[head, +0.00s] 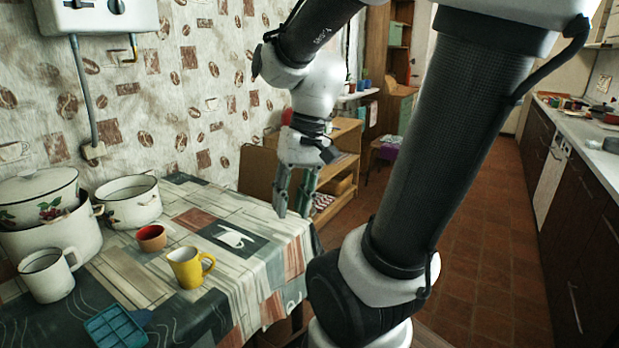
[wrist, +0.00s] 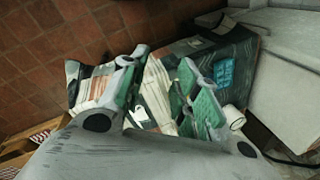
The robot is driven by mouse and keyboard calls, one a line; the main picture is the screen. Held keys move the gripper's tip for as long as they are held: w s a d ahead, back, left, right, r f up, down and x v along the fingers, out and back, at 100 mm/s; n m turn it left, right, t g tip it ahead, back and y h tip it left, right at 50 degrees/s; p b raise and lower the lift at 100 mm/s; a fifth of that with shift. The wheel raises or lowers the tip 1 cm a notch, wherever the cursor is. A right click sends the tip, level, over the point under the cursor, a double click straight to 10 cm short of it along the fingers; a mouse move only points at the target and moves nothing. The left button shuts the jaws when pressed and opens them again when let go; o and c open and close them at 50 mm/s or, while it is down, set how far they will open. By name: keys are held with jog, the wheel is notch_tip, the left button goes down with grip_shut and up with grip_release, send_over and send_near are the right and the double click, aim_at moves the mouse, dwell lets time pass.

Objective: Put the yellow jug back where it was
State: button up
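The yellow jug (head: 185,268) stands upright on the cloth-covered table (head: 262,268) in the head view, its handle to the right. It is just right of a small red-orange bowl (head: 151,238). I cannot make out the jug in the wrist view; a finger may hide it. My gripper (head: 293,212) hangs fingers-down near the table's right end, to the right of the jug and apart from it. In the wrist view its green-padded fingers (wrist: 160,68) stand apart with nothing between them.
A white mug (head: 48,276), stacked enamel pots (head: 50,232) and a white pot (head: 130,202) occupy the table's left and back. A blue tray (head: 115,327) lies at the front. The table's right part is clear. A wooden shelf (head: 345,150) stands beyond.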

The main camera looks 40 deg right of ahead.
jog(key=d+r+n+t+h, duration=0.1)
jog(key=s+r+n+t+h, duration=0.1)
jog(key=r, duration=0.1)
jog(key=s+d+r+n+t, duration=0.1)
jog(key=r+t, duration=0.1)
jog(key=shift+s+d+h, duration=0.1)
jog(key=shift+d+h, duration=0.2)
jog(key=shift+h, duration=0.1)
